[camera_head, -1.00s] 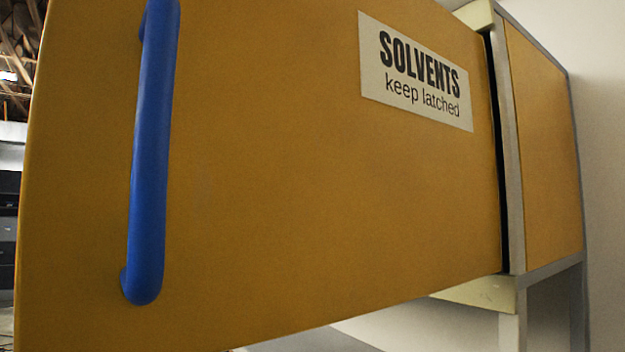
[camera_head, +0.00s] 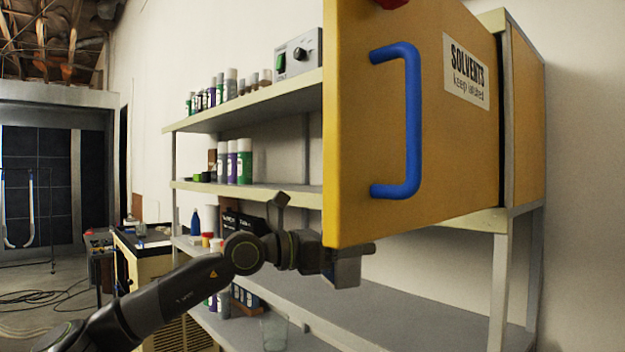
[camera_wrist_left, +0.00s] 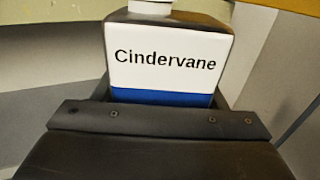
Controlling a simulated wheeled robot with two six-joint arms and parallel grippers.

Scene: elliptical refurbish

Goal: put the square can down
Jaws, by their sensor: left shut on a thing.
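The square can (camera_wrist_left: 168,55) is in the left wrist view, with a white "Cindervane" label, a blue band below it and a white cap at the top edge. My left gripper (camera_wrist_left: 162,112) is shut on it; the can looks upright relative to the jaws. In the head view my left arm reaches from the lower left toward the shelving, and the left gripper (camera_head: 345,256) is partly hidden behind the lower edge of the yellow door. A small grey block shows under that edge; I cannot tell whether it is can or gripper. My right gripper is not in view.
The yellow door (camera_head: 365,130) with a blue handle (camera_head: 412,120) stands open, close above my gripper. Bottles (camera_head: 245,162) stand on the middle shelf (camera_head: 250,190). The grey lower surface (camera_head: 400,310) is largely bare at right. A clear glass (camera_head: 274,332) stands lower down.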

